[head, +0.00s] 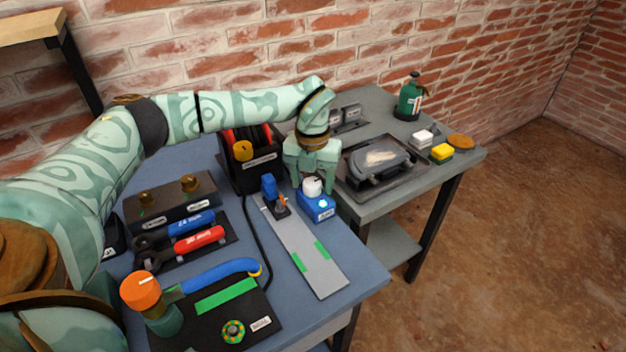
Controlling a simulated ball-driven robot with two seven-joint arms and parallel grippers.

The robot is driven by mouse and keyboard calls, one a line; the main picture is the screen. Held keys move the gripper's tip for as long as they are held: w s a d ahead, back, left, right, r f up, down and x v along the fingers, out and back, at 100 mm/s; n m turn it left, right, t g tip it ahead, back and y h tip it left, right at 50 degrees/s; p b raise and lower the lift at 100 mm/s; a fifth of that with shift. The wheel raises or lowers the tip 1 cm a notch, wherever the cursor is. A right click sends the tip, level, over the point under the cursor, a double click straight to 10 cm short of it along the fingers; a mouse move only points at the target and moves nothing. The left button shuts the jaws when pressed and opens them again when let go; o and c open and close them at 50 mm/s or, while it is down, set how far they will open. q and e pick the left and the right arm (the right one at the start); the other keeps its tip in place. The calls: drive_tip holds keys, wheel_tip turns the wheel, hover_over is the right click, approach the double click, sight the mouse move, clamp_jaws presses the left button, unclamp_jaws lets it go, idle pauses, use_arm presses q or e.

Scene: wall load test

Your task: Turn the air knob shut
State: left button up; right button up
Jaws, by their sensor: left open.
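A white round knob (312,188) with a dark mark on top sits on a small blue box (318,207) near the right edge of the blue table. The box has a small white label on its front, too small to read with certainty, and a pale lit spot. My left gripper (313,180) points down over the knob, with its fingers apart on either side of it. I cannot tell whether the fingers touch the knob. Part of the knob's back is hidden by the gripper. My right gripper is not in view.
A grey strip (310,263) with green marks and a blue-and-orange clamp (271,190) lie left of the box. A black bin (246,175) stands behind. A grey table (366,212) with a dark tray adjoins at right. The blue table (355,266) is bare at front right.

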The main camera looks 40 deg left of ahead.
use_arm(q)
drive_tip(key=c, duration=1)
drive_tip(key=shift+r, duration=0.1)
